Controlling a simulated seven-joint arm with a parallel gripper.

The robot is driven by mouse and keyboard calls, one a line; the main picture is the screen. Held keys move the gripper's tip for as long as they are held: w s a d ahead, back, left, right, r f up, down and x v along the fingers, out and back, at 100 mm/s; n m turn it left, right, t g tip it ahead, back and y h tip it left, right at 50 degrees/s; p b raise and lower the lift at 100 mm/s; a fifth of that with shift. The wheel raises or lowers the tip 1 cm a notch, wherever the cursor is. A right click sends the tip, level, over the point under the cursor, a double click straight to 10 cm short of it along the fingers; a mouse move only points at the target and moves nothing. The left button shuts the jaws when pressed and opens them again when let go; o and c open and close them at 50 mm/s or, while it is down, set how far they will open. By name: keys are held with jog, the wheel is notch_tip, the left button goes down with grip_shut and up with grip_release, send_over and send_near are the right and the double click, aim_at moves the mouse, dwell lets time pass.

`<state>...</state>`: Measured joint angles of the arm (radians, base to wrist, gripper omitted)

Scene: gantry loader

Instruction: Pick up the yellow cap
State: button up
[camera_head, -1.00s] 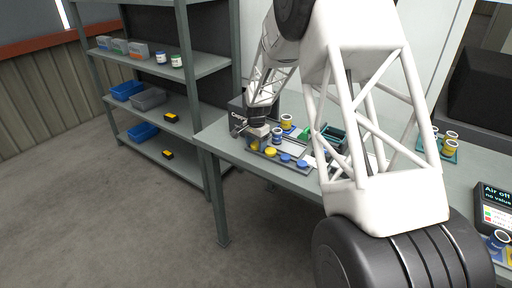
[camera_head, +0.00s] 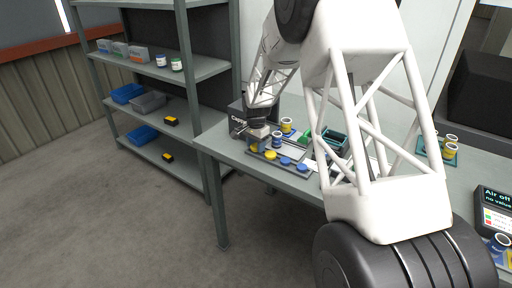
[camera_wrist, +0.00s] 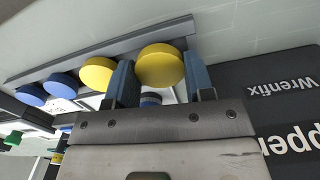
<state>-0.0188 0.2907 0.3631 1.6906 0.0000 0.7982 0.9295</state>
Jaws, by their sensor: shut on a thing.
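My gripper (camera_wrist: 159,82) is shut on a yellow cap (camera_wrist: 160,64), with one blue-grey finger on each side of it. In the head view my gripper (camera_head: 256,143) is low over the left end of the cap rack, and the held cap is hard to make out there. A second yellow cap (camera_wrist: 97,73) is just left of the fingers in the wrist view. It also shows in the head view (camera_head: 270,155). Whether the held cap is clear of the rack cannot be told.
Two blue caps (camera_head: 286,161) continue the row along the grey rack (camera_wrist: 120,45). Jars with yellow and blue bands (camera_head: 277,138) stand close behind. A dark box marked Wrenfix (camera_wrist: 285,90) is right of the fingers. A shelf unit (camera_head: 190,72) stands left of the table.

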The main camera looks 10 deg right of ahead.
jog(key=shift+r, duration=0.5)
jog(key=shift+s+r, duration=0.3)
jog(key=shift+r, duration=0.55)
jog(key=s+r, duration=0.1)
jog(key=s, duration=1.4)
jog(key=shift+s+r, duration=0.15)
jog(key=shift+s, duration=0.05)
jog(key=shift+d, duration=0.15)
jog(key=shift+w, duration=0.1)
jog(key=w+d+r, duration=0.2)
jog(key=w+d, duration=0.3)
jog(key=w, duration=0.4)
jog(key=w+d+r, duration=0.3)
jog(key=w+d, duration=0.2)
jog(key=w, duration=0.4)
jog(key=w+d+r, duration=0.3)
jog(key=w+d, duration=0.2)
jog(key=w, duration=0.4)
jog(key=shift+d+r, duration=0.2)
jog(key=shift+r, duration=0.05)
jog(key=shift+f, duration=0.2)
